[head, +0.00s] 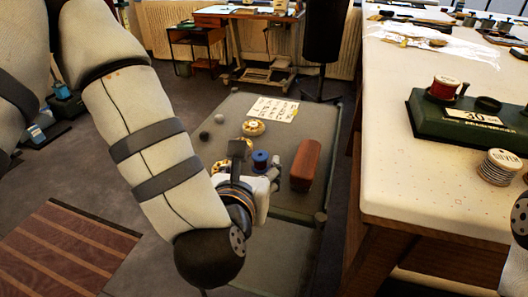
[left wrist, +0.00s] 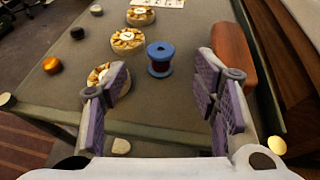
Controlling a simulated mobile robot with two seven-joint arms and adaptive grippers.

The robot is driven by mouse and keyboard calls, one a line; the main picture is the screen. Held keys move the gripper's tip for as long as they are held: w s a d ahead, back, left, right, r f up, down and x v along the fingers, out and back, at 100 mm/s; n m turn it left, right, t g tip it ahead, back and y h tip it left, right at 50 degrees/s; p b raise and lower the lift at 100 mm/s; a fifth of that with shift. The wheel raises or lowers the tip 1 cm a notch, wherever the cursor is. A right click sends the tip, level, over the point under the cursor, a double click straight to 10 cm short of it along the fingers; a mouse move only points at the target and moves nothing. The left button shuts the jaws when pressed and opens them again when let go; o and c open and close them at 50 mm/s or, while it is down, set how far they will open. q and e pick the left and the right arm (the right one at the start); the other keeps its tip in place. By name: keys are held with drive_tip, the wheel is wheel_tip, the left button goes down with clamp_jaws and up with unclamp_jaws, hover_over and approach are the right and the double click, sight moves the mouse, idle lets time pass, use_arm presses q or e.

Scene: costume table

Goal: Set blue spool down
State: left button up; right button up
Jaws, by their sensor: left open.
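The blue spool (head: 261,160) stands upright on the low dark table. In the left wrist view the spool (left wrist: 160,58) shows blue flanges and a dark reddish middle. My left gripper (head: 257,166) is open just on the near side of it. In the left wrist view the two purple-padded fingers of my left gripper (left wrist: 163,88) are spread wide with nothing between them, and the spool stands beyond the gap, apart from both. My right gripper is not in view.
A reddish-brown block (head: 305,165) lies right of the spool. Several round patterned pieces (left wrist: 128,41) stand left of it, with small balls (left wrist: 52,65) farther left. A printed sheet (head: 274,109) lies behind. A cream-topped table (head: 430,150) is at the right.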

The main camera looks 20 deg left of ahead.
sight(259, 159)
use_arm(q)
drive_tip(key=x, duration=0.9)
drive_tip(key=shift+s+f+b, duration=0.15)
drive_tip(key=shift+f+b, duration=0.1)
drive_tip(key=shift+b, duration=0.05)
drive_tip(key=c, duration=1.1)
drive_tip(key=shift+o, duration=0.2)
drive_tip(key=shift+r, duration=0.1)
